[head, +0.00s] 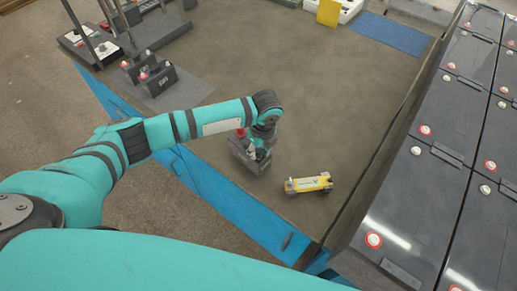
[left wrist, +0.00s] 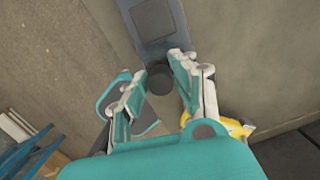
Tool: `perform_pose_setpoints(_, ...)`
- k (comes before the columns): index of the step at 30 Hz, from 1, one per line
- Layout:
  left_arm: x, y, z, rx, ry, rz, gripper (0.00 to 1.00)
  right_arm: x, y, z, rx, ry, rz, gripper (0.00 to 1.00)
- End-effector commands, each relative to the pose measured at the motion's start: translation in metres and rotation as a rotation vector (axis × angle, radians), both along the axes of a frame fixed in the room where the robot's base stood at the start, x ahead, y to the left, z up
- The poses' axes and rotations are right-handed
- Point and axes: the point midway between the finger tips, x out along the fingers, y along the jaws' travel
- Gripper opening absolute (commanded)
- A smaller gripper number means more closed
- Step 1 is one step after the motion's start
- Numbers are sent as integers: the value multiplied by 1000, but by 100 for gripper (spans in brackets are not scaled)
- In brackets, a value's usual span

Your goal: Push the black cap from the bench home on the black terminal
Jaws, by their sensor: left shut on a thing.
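A grey battery (head: 247,160) stands on the bench (head: 330,110) near its blue front edge, with a red cap (head: 241,132) at its far end. My left gripper (head: 259,153) is at the battery's near end, pointing down. In the left wrist view, the fingers of my left gripper (left wrist: 157,75) are on either side of a dark round cap (left wrist: 160,80), shut on it, at the end of the battery top (left wrist: 152,22). The black terminal is hidden beneath the cap, so I cannot tell how far down the cap sits. My right gripper is out of view.
A yellow tool (head: 308,183) lies just right of the battery; it also shows in the left wrist view (left wrist: 238,128). Two more batteries (head: 157,82) stand on a grey mat at the back left. Dark panels (head: 425,180) rise along the right. The bench middle is clear.

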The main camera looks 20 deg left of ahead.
Motion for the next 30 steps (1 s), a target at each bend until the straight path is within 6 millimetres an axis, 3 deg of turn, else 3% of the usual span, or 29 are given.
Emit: perform_pose_setpoints(30, -1, 0, -10, 1, 2, 0, 13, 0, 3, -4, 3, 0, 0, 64)
